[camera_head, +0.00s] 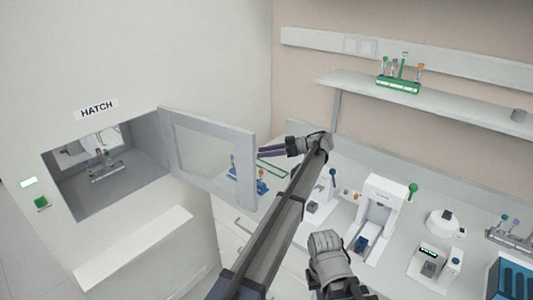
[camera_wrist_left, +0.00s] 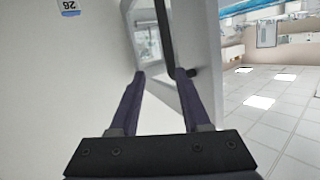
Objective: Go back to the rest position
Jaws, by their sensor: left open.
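My left gripper (camera_head: 264,152) is beside the free edge of the open hatch door (camera_head: 247,150) in the head view, its purple fingers pointing left. In the left wrist view the gripper (camera_wrist_left: 160,75) is open, its fingers well apart with nothing clasped between them. A dark bar-shaped handle (camera_wrist_left: 164,35) on a pale panel lies just beyond the fingertips, close to the right one; I cannot tell whether they touch. My right gripper's fingers do not show.
The hatch opening (camera_head: 70,190) holds a small rack with tubes (camera_head: 105,172). A blue rack (camera_head: 261,187) stands near the door on the bench. A white device (camera_head: 380,205) stands further right. A shelf (camera_head: 450,108) carries a green tube rack (camera_head: 398,86). A pale ledge (camera_head: 130,250) juts below the hatch.

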